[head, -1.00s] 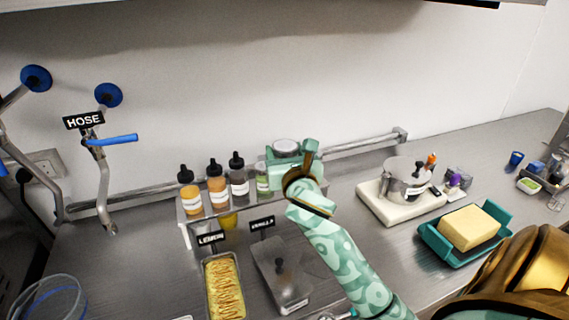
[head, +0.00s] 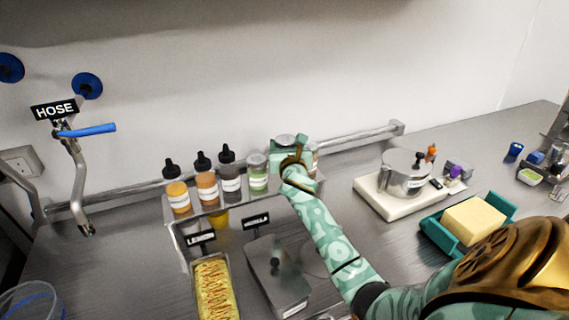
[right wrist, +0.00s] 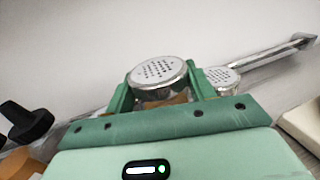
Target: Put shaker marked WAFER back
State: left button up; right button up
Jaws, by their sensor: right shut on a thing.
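My right gripper (head: 288,158) is shut on a shaker with a round perforated metal lid (right wrist: 157,72). Its lid also shows as a pale disc in the head view (head: 284,140). My gripper hides its body, and no label on it can be read. The gripper is at the right part of a small raised metal shelf (head: 236,207); I cannot tell whether the shaker touches the shelf. A second perforated lid (right wrist: 222,77) is close to the right finger in the right wrist view. A green-filled shaker (head: 258,177) stands left of the gripper. My left gripper is not in view.
Several black-capped bottles (head: 206,186) stand on the shelf's left. In front are a LEMON pan (head: 213,290) and a lidded VANILLA pan (head: 278,280). To the right are a metal pot (head: 405,175) on a white board and a yellow block (head: 474,223) in a teal tray.

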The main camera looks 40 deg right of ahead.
jog(key=shift+w+d+f+b, duration=0.15)
jog(key=shift+w+d+f, duration=0.1)
jog(key=shift+f, duration=0.15)
jog(key=shift+w+d+f+b, duration=0.15)
jog(key=shift+w+f, duration=0.1)
jog(key=shift+f, duration=0.15)
jog(key=shift+w+d+f+b, duration=0.15)
jog(key=shift+f+b, duration=0.3)
jog(key=shift+f, duration=0.45)
jog(key=shift+w+f+b, duration=0.1)
jog(key=shift+f+b, duration=0.35)
jog(key=shift+f, duration=0.4)
jog(key=shift+s+f, duration=0.1)
jog(key=shift+f, duration=0.05)
jog(key=o, duration=0.7)
